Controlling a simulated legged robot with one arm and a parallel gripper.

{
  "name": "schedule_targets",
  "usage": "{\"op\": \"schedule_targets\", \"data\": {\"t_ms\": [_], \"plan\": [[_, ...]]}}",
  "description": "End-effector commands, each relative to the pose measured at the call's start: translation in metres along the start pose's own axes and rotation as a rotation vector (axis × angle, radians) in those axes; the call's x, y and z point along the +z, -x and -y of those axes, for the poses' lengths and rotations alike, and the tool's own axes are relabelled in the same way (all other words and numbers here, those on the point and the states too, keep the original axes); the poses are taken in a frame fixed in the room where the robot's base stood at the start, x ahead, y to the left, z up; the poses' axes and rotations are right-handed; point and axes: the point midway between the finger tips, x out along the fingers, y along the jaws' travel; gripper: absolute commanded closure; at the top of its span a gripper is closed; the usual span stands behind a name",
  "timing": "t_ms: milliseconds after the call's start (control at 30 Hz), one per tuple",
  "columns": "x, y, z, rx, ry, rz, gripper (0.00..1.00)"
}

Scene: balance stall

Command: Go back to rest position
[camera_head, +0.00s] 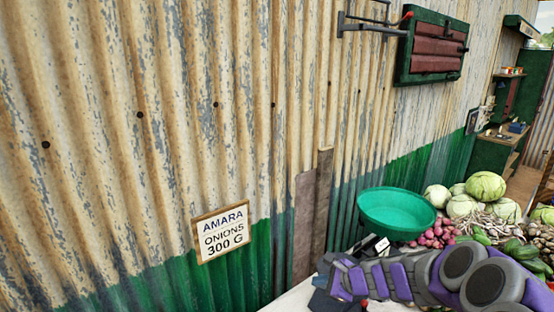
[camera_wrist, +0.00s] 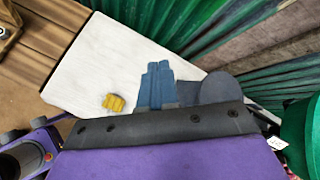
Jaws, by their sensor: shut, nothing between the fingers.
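My gripper (camera_wrist: 157,85) shows in the wrist view with its blue-grey fingers together and nothing seen between them. It is over the white tabletop (camera_wrist: 110,60). In the head view my purple and grey arm reaches in from the lower right, low over the pale table (camera_head: 292,300). The fingertips are hard to make out there. A small yellow thing (camera_wrist: 113,103) lies on the white top, left of the fingers and apart from them.
A green basin (camera_head: 397,212) stands just behind my arm. Red onions (camera_head: 437,234), cabbages (camera_head: 486,186) and other vegetables lie to the right. A corrugated wall (camera_head: 150,130) with an onion sign (camera_head: 221,231) closes off the back. A shutter (camera_head: 432,48) hangs high.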

Motion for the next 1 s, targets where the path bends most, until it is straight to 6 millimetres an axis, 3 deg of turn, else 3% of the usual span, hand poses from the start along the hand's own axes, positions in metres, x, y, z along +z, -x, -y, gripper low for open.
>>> {"op": "schedule_targets", "data": {"t_ms": [33,100,200,400,567,700,1000], "plan": [[0.025,0.007,-0.014,0.039,0.106,0.024,1.0],[0.053,0.017,-0.038,0.103,0.252,0.051,1.0],[0.084,0.036,-0.074,0.191,0.457,0.08,1.0],[0.113,0.079,-0.154,0.39,0.834,0.108,1.0],[0.109,0.12,-0.215,0.568,1.095,0.104,1.0],[0.09,0.162,-0.262,0.738,1.282,0.083,1.0],[0.04,0.244,-0.328,1.05,1.501,0.025,1.0]]}}
